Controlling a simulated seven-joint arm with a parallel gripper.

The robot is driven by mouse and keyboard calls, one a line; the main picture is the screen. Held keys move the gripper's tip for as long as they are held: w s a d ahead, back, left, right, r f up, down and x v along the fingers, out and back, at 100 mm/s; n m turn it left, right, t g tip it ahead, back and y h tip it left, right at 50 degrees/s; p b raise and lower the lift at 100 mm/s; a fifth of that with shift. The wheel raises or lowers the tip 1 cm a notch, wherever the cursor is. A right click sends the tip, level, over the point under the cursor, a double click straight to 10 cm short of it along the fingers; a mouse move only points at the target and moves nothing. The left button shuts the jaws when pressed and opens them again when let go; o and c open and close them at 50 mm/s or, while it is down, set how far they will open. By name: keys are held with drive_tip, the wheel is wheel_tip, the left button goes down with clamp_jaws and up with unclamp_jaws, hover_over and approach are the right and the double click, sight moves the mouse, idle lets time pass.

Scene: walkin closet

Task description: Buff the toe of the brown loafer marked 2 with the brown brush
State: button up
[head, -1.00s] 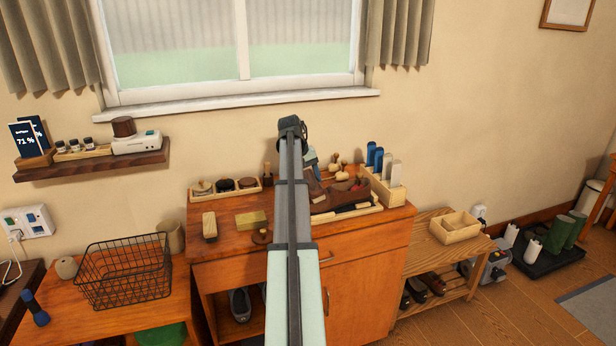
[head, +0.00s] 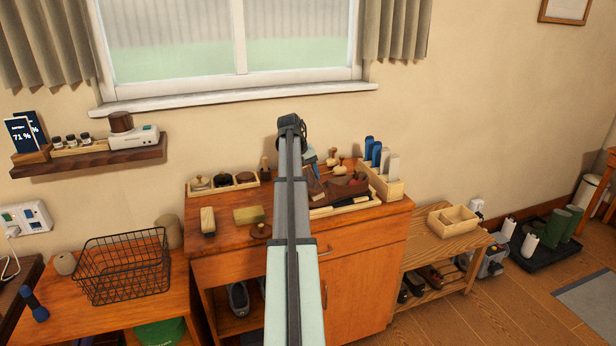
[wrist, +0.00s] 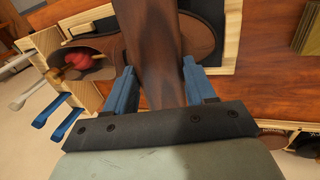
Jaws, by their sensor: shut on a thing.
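My gripper (wrist: 159,68) is shut on the brown brush (wrist: 150,35), a long dark brown wooden piece that runs up between the blue fingers in the wrist view. Behind it, a rounded brown leather shape (wrist: 205,42), apparently part of a loafer, lies on a dark, pale-rimmed tray. The brush covers part of it, and I cannot tell whether they touch. In the head view, a brown loafer (head: 345,190) with something red in it lies at the right of the cabinet top. My arm hides most of the gripper there. No number 2 is readable.
A holder with blue and pale upright pieces (head: 388,185) stands right of the loafer. A row of round brushes or tins (head: 223,180), a pale-handled brush (head: 208,222) and a yellowish block (head: 249,215) lie to the left. The wire basket (head: 122,268) stands on the lower left table.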

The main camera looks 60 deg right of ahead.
sight(313, 185)
drive_tip(key=shift+s+f, duration=0.15)
drive_tip(key=shift+f, duration=0.3)
idle(1.1)
drive_tip(key=shift+s+a, duration=1.5)
drive_tip(key=shift+a, duration=0.1)
drive_tip(key=shift+w+d+r, duration=0.1)
drive_tip(key=shift+w+d, duration=1.55)
drive_tip(key=shift+d, duration=0.15)
drive_tip(key=shift+w+d, duration=1.4)
drive_tip(key=shift+d, duration=0.2)
drive_tip(key=shift+s+a, duration=1.6)
drive_tip(key=shift+a, duration=0.15)
drive_tip(key=shift+a, duration=0.1)
drive_tip(key=shift+s+a+f, duration=0.15)
drive_tip(key=shift+s+a, duration=0.65)
drive_tip(key=shift+s+a+f, duration=0.1)
drive_tip(key=shift+s+a, duration=0.65)
drive_tip(key=shift+w+d+r, duration=0.15)
drive_tip(key=shift+w+d, duration=1.55)
drive_tip(key=shift+d, duration=0.1)
